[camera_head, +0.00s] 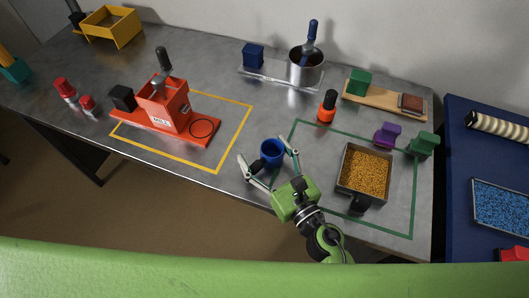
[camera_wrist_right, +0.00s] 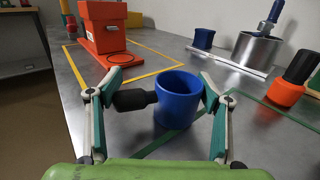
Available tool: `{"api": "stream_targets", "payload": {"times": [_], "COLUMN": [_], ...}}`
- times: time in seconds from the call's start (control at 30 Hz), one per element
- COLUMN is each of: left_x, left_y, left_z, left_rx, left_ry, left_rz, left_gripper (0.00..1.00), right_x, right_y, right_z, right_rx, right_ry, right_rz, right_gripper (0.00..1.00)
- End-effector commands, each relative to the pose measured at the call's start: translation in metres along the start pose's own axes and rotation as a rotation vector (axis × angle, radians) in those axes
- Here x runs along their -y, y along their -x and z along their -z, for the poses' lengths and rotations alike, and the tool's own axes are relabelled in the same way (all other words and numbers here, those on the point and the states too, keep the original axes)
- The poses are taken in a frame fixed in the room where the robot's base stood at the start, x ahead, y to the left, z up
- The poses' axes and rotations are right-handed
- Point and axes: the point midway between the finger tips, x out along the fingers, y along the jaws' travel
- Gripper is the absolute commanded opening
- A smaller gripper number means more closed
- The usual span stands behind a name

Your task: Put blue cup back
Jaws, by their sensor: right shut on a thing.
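The blue cup (camera_head: 271,151) is upright near the table's front edge, just left of the green outline. It also shows in the right wrist view (camera_wrist_right: 178,100), with its black handle (camera_wrist_right: 133,99) pointing left. My right gripper (camera_head: 268,153) is shut on the blue cup, one finger at the handle and the other at the cup's right wall. I cannot tell whether the cup's base touches the table. The red mill (camera_head: 164,105) stands in the yellow outline to the left, with a black ring (camera_head: 201,128) marked on its base. My left gripper is not in view.
A pan of yellow grains (camera_head: 366,173) stands right of my gripper. An orange and black bottle (camera_head: 327,106) is behind it. A steel pot (camera_head: 305,68) and a dark blue block-like item (camera_head: 253,56) share a tray at the back. Bare table lies between cup and mill.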

Motion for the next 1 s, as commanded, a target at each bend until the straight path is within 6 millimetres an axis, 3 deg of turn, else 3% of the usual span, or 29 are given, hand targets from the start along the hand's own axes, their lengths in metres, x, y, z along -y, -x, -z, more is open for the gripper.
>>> {"api": "stream_targets", "payload": {"times": [0.57,0.6,0.63,0.9,0.93,1.0], "left_x": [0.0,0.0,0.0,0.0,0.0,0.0], "left_y": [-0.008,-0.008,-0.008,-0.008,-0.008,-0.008], "left_z": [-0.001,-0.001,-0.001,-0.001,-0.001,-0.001], "left_rx": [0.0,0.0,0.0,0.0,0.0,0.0], "left_ry": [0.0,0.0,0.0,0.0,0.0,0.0], "left_rz": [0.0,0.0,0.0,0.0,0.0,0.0], "left_gripper": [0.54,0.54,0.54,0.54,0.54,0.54], "right_x": [-0.001,-0.001,-0.001,-0.001,-0.001,-0.001], "right_y": [0.003,0.003,0.003,0.003,0.003,0.003], "right_z": [0.016,0.016,0.016,0.017,0.017,0.017], "right_rx": [-0.017,-0.017,-0.017,-0.017,-0.018,-0.018], "right_ry": [-0.006,-0.006,-0.006,-0.005,-0.005,-0.005], "right_rz": [0.0,-0.001,-0.001,-0.001,0.0,-0.001], "right_gripper": [0.36,0.82,0.9,0.91,0.96,0.97]}}
